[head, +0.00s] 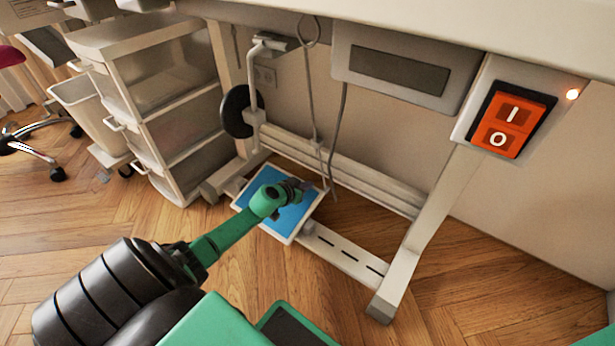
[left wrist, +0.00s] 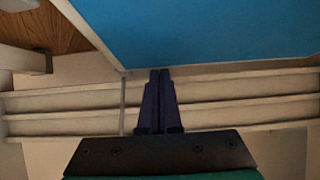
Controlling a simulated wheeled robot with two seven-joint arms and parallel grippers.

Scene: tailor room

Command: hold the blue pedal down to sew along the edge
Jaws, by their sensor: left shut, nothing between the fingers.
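The blue pedal (head: 292,217), a flat blue plate with a white rim, lies near the floor under the table, at the foot of its frame. My left arm reaches over it and hides part of its middle. My left gripper (head: 306,186) is shut and empty, at the pedal's far right side in the head view. In the left wrist view the closed fingers (left wrist: 160,73) end at the edge of the blue surface (left wrist: 215,30). I cannot tell whether they touch it or whether the pedal is pressed. My right gripper is not in view.
An orange switch (head: 510,122) with a lit lamp sits on the table frame at right. A table leg (head: 407,262) and crossbars (head: 350,178) stand beside the pedal. A drawer unit (head: 160,100) is at left. A cable (head: 337,130) hangs behind. The wooden floor in front is clear.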

